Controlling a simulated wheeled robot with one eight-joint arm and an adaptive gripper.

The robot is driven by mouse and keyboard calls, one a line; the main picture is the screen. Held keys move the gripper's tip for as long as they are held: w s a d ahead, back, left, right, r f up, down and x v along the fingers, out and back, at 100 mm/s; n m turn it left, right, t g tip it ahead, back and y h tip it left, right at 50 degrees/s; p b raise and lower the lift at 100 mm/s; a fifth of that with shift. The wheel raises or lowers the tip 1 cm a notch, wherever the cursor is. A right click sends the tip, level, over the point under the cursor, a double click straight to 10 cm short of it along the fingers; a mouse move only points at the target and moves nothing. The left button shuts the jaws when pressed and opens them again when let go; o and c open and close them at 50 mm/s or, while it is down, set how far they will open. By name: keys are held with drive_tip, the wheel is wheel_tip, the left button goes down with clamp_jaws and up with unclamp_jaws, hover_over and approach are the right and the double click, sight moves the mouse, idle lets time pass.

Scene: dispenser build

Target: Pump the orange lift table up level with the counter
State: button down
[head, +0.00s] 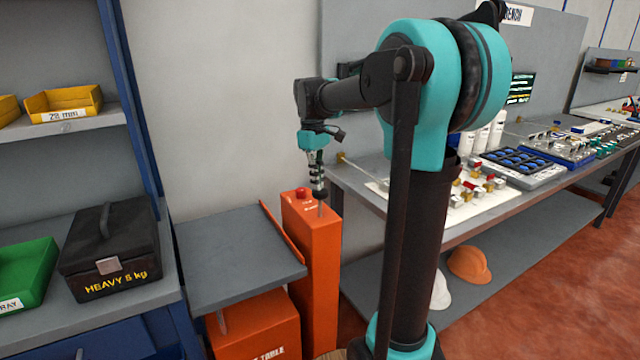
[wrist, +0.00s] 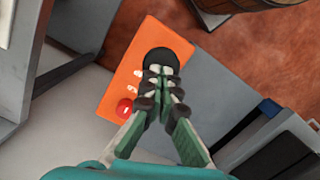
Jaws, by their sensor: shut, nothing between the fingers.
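The orange lift table (head: 262,325) stands between the shelf unit and the counter (head: 345,182). Its flat grey top (head: 235,258) is empty and looks lower than the counter. An orange post (head: 312,262) rises at its right side, with a red button (head: 301,192) on top; the button also shows in the wrist view (wrist: 124,107). My gripper (head: 320,190) is shut and empty, pointing down over the post. In the wrist view my gripper (wrist: 165,72) is at a round black pad (wrist: 168,58) on the post top; I cannot tell whether it touches.
A black box marked heavy (head: 110,255) and a green tray (head: 28,270) sit on the left shelf. Parts and trays (head: 520,165) lie on the counter. Hard hats (head: 468,264) lie on its lower shelf. The red floor at right is open.

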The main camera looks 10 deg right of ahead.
sight(318, 197)
wheel_tip(318, 197, down, 6)
drive_tip(key=shift+r, duration=0.2)
drive_tip(key=shift+w+a+r, duration=0.3)
drive_tip(key=shift+w+a, duration=0.2)
drive_tip(key=shift+w, duration=0.1)
drive_tip(key=shift+w+a+r, duration=0.25)
drive_tip(key=shift+w+a, duration=0.25)
drive_tip(key=shift+w, duration=0.1)
drive_tip(key=shift+r, duration=0.1)
wheel_tip(318, 197, up, 12)
drive_tip(key=shift+w+a, duration=0.35)
drive_tip(key=shift+w, duration=0.1)
drive_tip(key=s+d+r, duration=0.2)
drive_tip(key=shift+s+d+r, duration=0.1)
drive_tip(key=shift+s+r, duration=0.1)
drive_tip(key=shift+s, duration=0.2)
drive_tip(key=shift+f, duration=0.1)
